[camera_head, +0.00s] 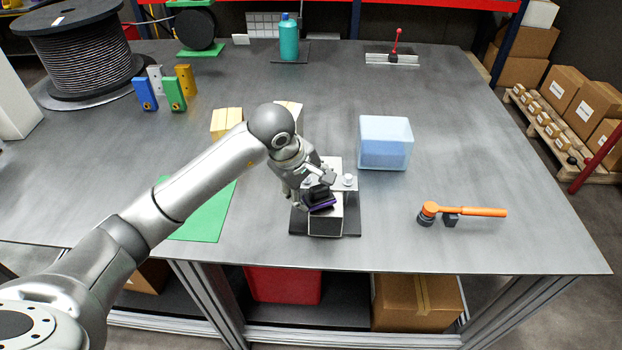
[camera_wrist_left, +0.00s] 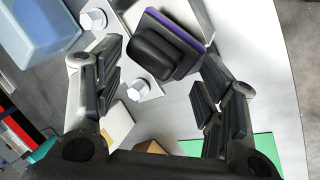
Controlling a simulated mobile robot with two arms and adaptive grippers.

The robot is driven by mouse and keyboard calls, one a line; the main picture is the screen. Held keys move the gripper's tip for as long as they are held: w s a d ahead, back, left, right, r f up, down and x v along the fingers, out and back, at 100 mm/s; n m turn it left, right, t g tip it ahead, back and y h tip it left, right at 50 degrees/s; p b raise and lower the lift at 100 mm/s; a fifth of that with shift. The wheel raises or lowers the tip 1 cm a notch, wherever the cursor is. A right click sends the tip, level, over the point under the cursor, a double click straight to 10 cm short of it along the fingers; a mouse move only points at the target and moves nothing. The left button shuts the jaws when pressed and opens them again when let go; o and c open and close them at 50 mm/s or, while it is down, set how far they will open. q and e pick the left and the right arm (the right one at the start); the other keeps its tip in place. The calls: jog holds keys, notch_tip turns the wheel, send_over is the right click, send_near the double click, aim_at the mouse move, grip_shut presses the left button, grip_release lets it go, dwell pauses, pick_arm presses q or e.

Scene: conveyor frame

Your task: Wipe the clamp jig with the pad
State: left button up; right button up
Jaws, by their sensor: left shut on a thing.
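The clamp jig (camera_head: 325,226) is a pale block with a metal plate and bolts on a dark base near the table's front edge. My left gripper (camera_head: 316,190) is over it, pointing down, shut on the pad (camera_head: 323,206). The pad has a black handle and a purple edge; in the left wrist view the pad (camera_wrist_left: 170,45) sits tilted between the fingers, beside the jig's bolted plate (camera_wrist_left: 140,88). The pad overlaps the jig's top; I cannot tell whether they touch. The gripper hides part of the jig. My right gripper is not in view.
A translucent blue bin (camera_head: 386,143) stands right of the jig. An orange-handled tool (camera_head: 465,211) lies farther right. A green mat (camera_head: 205,215) lies to the left under my arm. Yellowish blocks (camera_head: 226,121) stand behind.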

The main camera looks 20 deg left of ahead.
pick_arm(q)
jog(key=shift+s+d, duration=0.1)
jog(key=shift+s, duration=0.2)
jog(key=shift+w+f+b, duration=0.15)
jog(key=shift+f+b, duration=0.1)
jog(key=shift+b, duration=0.35)
jog(key=shift+w+a+b, duration=0.4)
jog(key=shift+w+b, duration=0.25)
jog(key=shift+w, duration=0.2)
jog(key=shift+w+a+r+b, duration=0.2)
jog(key=shift+w+r+b, duration=0.1)
jog(key=shift+r, duration=0.05)
jog(key=shift+o, duration=0.2)
jog(key=shift+w, duration=0.2)
jog(key=shift+w+a+f, duration=0.1)
jog(key=shift+w+f, duration=0.05)
jog(key=shift+w, duration=0.2)
grip_shut()
jog(key=shift+w+f, duration=0.3)
jog(key=shift+w, duration=0.1)
jog(key=shift+w+f, duration=0.1)
jog(key=v, duration=0.1)
jog(key=p+v, duration=0.1)
jog(key=v, duration=0.1)
jog(key=shift+w+d, duration=0.15)
jog(key=shift+d, duration=0.2)
jog(key=shift+r, duration=0.4)
notch_tip(320, 180, up, 3)
jog(key=shift+f+p, duration=0.15)
jog(key=shift+p, duration=0.55)
